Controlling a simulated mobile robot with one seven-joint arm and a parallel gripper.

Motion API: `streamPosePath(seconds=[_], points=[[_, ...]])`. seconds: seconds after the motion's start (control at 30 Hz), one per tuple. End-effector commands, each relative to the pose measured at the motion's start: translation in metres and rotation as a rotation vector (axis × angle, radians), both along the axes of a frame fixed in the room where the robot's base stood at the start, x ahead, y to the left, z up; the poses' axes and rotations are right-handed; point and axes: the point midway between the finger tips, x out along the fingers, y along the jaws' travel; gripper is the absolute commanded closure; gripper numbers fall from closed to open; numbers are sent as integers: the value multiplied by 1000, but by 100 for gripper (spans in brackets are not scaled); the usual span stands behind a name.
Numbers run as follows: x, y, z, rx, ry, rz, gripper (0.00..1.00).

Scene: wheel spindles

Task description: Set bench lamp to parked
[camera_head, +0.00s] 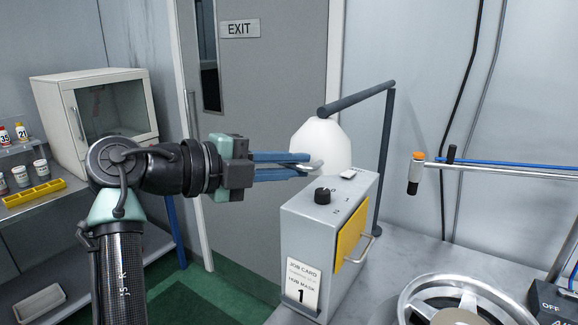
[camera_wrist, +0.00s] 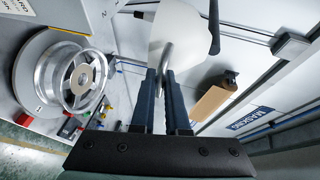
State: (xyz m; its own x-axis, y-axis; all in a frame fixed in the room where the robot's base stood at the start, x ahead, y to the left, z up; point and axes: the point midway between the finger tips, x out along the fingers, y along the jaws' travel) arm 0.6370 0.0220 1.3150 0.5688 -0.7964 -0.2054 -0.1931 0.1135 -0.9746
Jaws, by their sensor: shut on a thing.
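The bench lamp has a white shade (camera_head: 322,142) hung from a dark jointed arm (camera_head: 357,97) on a dark upright post (camera_head: 384,160). The shade sits above and behind the grey box at the bench's left end. My gripper (camera_head: 309,164) reaches in from the left, its blue fingers level at the shade's lower edge. In the wrist view the fingertips (camera_wrist: 165,76) are closed on a curved metal handle (camera_wrist: 167,54) beside the white shade (camera_wrist: 184,24). Most of the handle's grip is hidden between the fingers.
The grey box (camera_head: 304,232) with a black knob (camera_head: 322,195), yellow panel (camera_head: 348,232) and job card stands just below my fingers. A metal wheel (camera_head: 411,296) lies on the bench at front right.

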Motion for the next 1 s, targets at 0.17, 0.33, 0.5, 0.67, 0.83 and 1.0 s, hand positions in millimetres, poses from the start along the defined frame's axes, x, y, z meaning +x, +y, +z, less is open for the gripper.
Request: streamPosePath(seconds=[0.17,0.33,0.5,0.67,0.83,1.0], points=[[3,7,3,-3,-8,21,100],[3,7,3,-4,-9,23,80],[2,5,2,-3,-7,17,58],[2,4,2,-2,-7,14,58],[-1,8,3,-2,-7,13,58],[-16,29,6,0,-9,16,58]])
